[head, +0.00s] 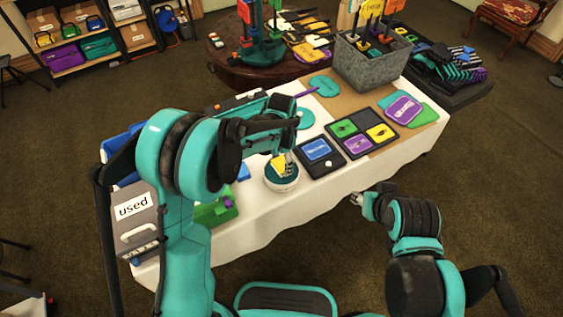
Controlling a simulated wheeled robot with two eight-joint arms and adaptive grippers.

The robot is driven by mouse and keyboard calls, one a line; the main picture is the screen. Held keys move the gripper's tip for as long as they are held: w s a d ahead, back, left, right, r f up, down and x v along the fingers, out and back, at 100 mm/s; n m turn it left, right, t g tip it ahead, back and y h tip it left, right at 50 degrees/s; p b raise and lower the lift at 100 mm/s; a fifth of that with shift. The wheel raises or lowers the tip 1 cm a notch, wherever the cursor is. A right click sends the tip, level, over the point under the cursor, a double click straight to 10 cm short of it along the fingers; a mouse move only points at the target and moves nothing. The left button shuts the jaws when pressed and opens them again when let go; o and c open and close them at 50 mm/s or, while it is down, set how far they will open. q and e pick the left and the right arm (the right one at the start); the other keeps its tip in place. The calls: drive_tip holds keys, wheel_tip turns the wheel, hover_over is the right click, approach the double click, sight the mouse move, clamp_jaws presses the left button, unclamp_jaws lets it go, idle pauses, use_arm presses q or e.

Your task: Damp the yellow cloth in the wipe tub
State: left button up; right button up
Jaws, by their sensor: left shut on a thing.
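The yellow cloth (277,163) is at my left gripper (289,166), which is shut on it. Part of the cloth is hidden behind the fingers. The wipe tub (282,188) is a small round white tub with a dark green inside, near the front edge of the white table. The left gripper and the cloth are over the tub's opening; I cannot tell how deep the cloth sits. My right gripper (357,198) is in front of the table edge, away from the tub. Its fingers are too small to tell open from shut.
Right of the tub lie a black tray with a blue pad (316,149) and a tray of coloured pads (362,138). A green box (217,211) and a bin labelled "used" (133,207) stand at left. A grey bin (372,68) stands at the back.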

sight(282, 164)
use_arm(q)
drive_tip(key=shift+r+p, duration=1.55)
drive_tip(key=shift+r, duration=1.1)
drive_tip(key=shift+f, duration=0.1)
